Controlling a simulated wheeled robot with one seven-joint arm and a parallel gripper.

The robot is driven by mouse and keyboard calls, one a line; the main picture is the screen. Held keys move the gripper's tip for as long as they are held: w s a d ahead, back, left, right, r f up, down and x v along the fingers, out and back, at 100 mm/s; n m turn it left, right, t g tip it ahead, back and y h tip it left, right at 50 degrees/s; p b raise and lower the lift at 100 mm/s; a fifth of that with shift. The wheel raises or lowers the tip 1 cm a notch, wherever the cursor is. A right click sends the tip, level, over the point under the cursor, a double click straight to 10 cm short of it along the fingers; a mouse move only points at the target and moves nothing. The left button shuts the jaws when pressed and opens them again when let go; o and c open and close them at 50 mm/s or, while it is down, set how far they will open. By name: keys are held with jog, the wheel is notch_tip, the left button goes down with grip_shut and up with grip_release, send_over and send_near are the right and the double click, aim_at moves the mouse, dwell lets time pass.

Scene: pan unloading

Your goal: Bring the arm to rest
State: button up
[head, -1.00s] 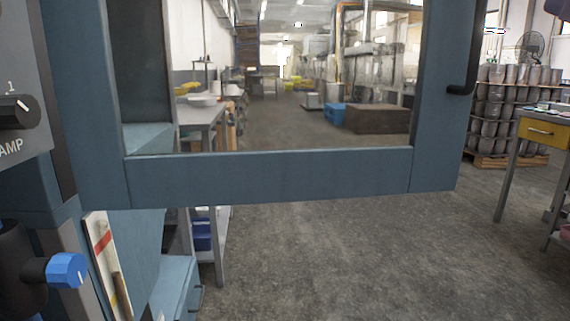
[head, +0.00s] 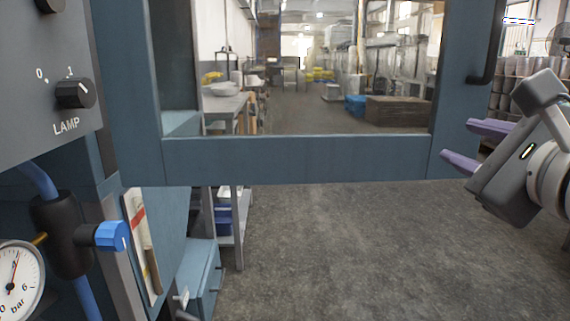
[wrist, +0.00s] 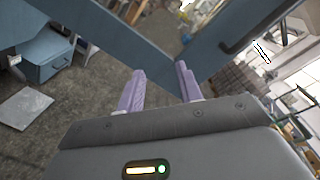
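My gripper (head: 466,143) is at the right of the head view, its two purple fingers pointing left towards the blue-framed door. In the wrist view the fingers (wrist: 160,82) stand apart with nothing between them, so the gripper is open and empty. The door (head: 290,160), with a clear window and a black handle (head: 487,45), fills the upper middle of the head view. The fingers are near the door's lower right corner; I cannot tell how far they are from it.
At the left stand a grey panel with a lamp knob (head: 76,93), a blue-handled valve (head: 105,236) and a pressure gauge (head: 18,280). A blue cabinet (head: 203,275) is low down. The floor (head: 330,250) below the door is clear. Metal canisters (head: 515,90) are stacked behind at the right.

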jog(key=s+a+f+n+g, duration=0.1)
jog(key=a+f+n+g, duration=0.2)
jog(key=f+n, duration=0.5)
jog(key=s+a+f+n+g, duration=0.2)
jog(key=f+n, duration=0.7)
jog(key=f, duration=0.5)
jog(key=s+a+f+n+g+h, duration=0.1)
jog(key=a+f+n+g, duration=0.3)
jog(key=f, duration=0.7)
jog(key=n+g, duration=0.2)
jog(key=n, duration=0.2)
jog(key=shift+s+g, duration=0.3)
jog(key=shift+s, duration=0.05)
